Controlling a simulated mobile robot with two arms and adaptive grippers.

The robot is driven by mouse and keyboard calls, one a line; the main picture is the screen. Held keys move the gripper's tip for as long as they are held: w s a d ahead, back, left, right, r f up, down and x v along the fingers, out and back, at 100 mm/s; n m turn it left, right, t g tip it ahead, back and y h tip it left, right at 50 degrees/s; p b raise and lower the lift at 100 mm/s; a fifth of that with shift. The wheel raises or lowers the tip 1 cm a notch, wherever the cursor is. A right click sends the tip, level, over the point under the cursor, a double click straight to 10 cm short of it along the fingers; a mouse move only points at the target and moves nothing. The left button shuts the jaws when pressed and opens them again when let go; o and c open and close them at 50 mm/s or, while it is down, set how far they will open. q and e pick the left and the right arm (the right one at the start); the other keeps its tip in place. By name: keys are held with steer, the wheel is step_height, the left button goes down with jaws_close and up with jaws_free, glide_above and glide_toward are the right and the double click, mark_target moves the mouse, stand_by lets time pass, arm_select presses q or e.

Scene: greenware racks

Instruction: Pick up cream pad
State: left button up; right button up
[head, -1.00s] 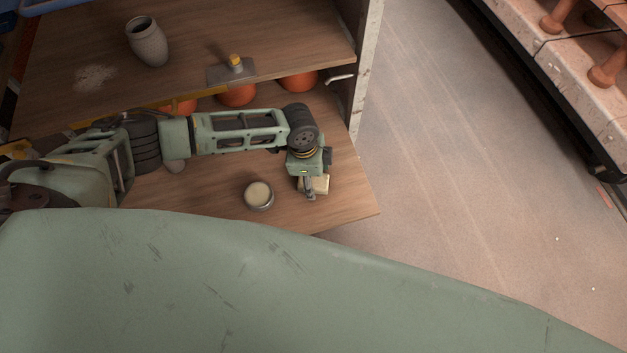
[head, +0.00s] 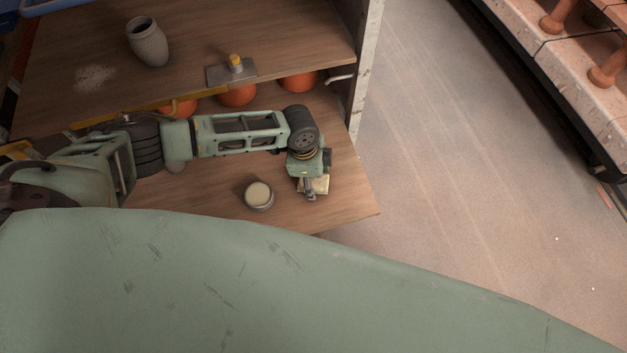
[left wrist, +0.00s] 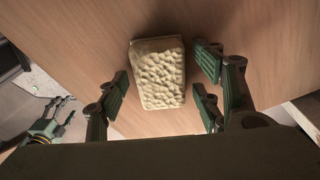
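The cream pad (left wrist: 158,73) is a small rectangular block with a pitted top, lying on the wooden shelf. In the head view the cream pad (head: 319,185) is partly covered by my left gripper (head: 309,190), near the shelf's front right corner. In the left wrist view my left gripper (left wrist: 162,98) is open, with fingers on both sides of the pad and gaps between. The pad extends beyond the fingertips in that view. My right gripper is not seen in the head view; a green and dark gripper-like part (left wrist: 50,125) shows at the left of the wrist view, its state unclear.
A round tin with cream contents (head: 259,195) stands left of the pad. A white post (head: 363,75) stands behind right.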

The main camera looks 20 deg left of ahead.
mark_target(315, 180)
arm_select(q)
steer(key=shift+s, duration=0.1)
steer(key=c, duration=1.1)
steer(key=shift+o, duration=0.2)
step_height(315, 180, up, 5)
steer(key=shift+f, duration=0.1)
steer(key=s+d+r, duration=0.6)
steer(key=d, duration=0.4)
steer(key=shift+r, duration=0.4)
steer(key=shift+a, duration=0.1)
steer(key=o, duration=0.7)
steer(key=c, duration=0.5)
